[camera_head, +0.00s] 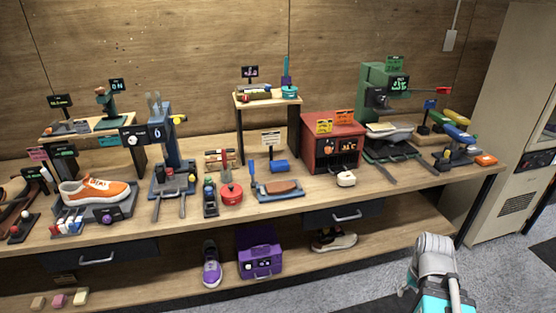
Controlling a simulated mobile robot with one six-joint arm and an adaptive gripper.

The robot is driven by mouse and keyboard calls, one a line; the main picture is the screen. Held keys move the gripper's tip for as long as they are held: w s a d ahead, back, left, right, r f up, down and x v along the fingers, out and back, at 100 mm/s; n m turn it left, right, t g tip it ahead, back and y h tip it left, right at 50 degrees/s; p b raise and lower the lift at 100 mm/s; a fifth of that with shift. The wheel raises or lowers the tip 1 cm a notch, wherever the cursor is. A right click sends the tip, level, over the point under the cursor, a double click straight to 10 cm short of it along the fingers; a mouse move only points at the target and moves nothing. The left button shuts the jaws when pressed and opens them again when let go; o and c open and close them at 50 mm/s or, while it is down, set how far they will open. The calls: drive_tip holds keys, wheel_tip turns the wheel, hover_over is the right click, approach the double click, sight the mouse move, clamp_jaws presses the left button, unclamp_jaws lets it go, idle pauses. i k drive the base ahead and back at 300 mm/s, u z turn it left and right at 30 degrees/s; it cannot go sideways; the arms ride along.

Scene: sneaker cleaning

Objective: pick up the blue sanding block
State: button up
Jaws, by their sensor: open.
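A small blue block (279,166) lies on the workbench, right of centre, just behind a tray. It is the best match for the blue sanding block, but it is too small to make out its texture. Nothing is touching it from my arm. Part of my arm, grey with a teal section, shows at the bottom right, in front of the bench and well apart from the block. The jaws of my gripper cannot be made out in this view.
A blue-grey tray (262,195) with a brown piece stands in front of the block. A red canister (231,194) is to its left, a red box machine (331,146) to its right. A small raised shelf (262,103) stands behind. Open floor lies before the bench.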

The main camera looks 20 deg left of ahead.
sight(277, 166)
drive_tip(key=u, duration=0.2)
drive_tip(key=i, duration=0.85)
drive_tip(key=u, duration=0.65)
drive_tip(key=i, duration=0.5)
drive_tip(key=u, duration=0.3)
